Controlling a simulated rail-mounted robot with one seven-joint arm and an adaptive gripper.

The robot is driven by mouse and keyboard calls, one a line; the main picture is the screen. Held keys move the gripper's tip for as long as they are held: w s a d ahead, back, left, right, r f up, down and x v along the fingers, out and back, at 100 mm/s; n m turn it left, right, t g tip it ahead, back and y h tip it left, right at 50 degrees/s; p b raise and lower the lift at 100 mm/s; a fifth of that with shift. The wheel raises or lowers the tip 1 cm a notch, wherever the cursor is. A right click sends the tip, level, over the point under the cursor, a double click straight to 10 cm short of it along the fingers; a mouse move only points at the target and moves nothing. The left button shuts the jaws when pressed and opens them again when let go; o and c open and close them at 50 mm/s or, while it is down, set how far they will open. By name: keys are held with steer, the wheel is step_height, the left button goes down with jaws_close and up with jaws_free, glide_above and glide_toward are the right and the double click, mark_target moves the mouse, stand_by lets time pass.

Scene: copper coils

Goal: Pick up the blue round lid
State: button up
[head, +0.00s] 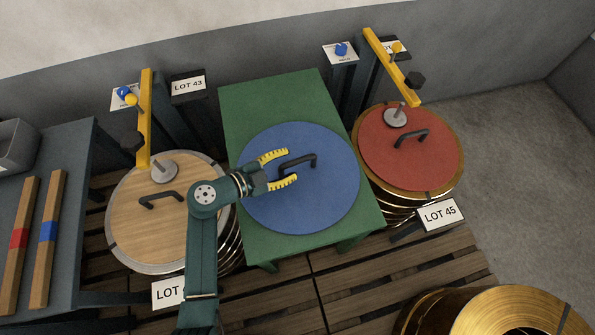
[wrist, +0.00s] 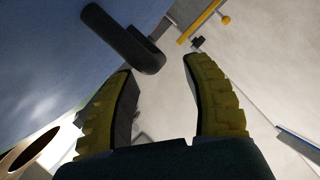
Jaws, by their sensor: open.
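The blue round lid (head: 328,205) lies flat on a green table (head: 275,98) in the middle of the head view. Its dark bar handle (head: 298,165) stands near the lid's centre. My gripper (head: 279,169) is open over the lid, just left of the handle, with its yellow fingers spread and pointing towards it. In the wrist view, my gripper (wrist: 158,75) is empty between its fingers. The handle (wrist: 122,38) shows beyond the left finger, against the blue lid (wrist: 50,60). I cannot tell whether a finger touches the lid.
A wooden lid (head: 150,225) on a coil stands left, a red lid (head: 410,160) on a coil right, each under a yellow arm (head: 145,110). A dark bench (head: 60,240) with wooden bars is far left. A copper coil (head: 515,320) stands front right. Grey floor (head: 510,140) is clear.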

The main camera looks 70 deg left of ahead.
mark_target(293, 163)
steer(key=x, duration=0.4)
steer(key=shift+w+f+b, duration=0.15)
steer(key=shift+f+b, duration=0.1)
steer(key=shift+b, duration=0.15)
steer(key=shift+c, duration=0.3)
jaws_close()
steer(key=shift+r, duration=0.15)
